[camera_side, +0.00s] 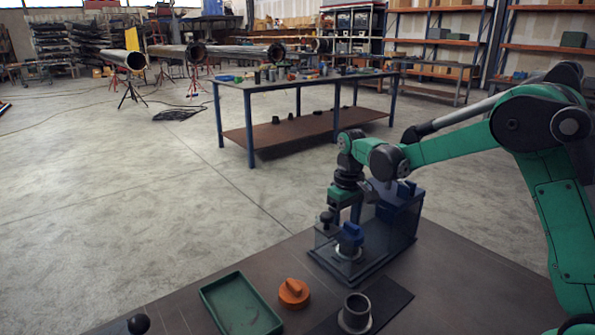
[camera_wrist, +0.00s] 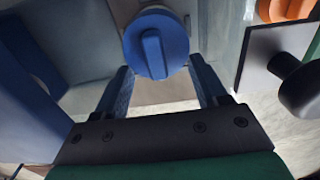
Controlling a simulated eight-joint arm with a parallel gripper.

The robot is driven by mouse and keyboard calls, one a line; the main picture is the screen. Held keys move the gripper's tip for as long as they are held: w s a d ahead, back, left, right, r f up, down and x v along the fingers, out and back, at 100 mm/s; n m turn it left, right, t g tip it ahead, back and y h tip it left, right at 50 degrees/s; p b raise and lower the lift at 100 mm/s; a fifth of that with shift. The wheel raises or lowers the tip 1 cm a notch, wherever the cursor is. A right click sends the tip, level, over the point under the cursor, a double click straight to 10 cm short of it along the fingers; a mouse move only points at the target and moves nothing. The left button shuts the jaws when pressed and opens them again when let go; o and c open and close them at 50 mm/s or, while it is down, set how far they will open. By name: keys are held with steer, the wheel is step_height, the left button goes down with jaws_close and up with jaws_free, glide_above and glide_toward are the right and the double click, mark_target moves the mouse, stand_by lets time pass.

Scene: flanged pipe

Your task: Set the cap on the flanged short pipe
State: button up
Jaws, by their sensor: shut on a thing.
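A blue round cap with a raised bar grip (camera_side: 350,234) is in a clear-walled guard box, above a pale ring (camera_side: 348,251). In the wrist view the blue cap (camera_wrist: 157,43) lies between the tips of my blue fingers. My gripper (camera_wrist: 160,66) is shut on it, pointing down. In the side view, my gripper (camera_side: 346,212) is just above and around the cap, its tips partly hidden. The flanged short pipe (camera_side: 355,311) stands upright and open-topped on a dark mat. An orange cap with a bar grip (camera_side: 293,292) lies left of it.
The clear guard box (camera_side: 370,265) with its blue housing (camera_side: 400,213) surrounds my gripper closely. A dark knob (camera_side: 326,217) sits at its left; it shows in the wrist view (camera_wrist: 305,88). An empty green tray (camera_side: 242,309) and a black ball knob (camera_side: 138,324) are front left.

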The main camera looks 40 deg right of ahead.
mark_target(347, 221)
steer(key=o, duration=1.3)
steer(key=shift+c, duration=0.2)
steer(key=shift+r, duration=3.5)
steer(key=shift+s+r, duration=0.25)
steer(key=shift+r, duration=0.05)
steer(key=s+a+t, duration=0.7)
steer(key=s+a, duration=0.1)
steer(key=s, duration=0.4)
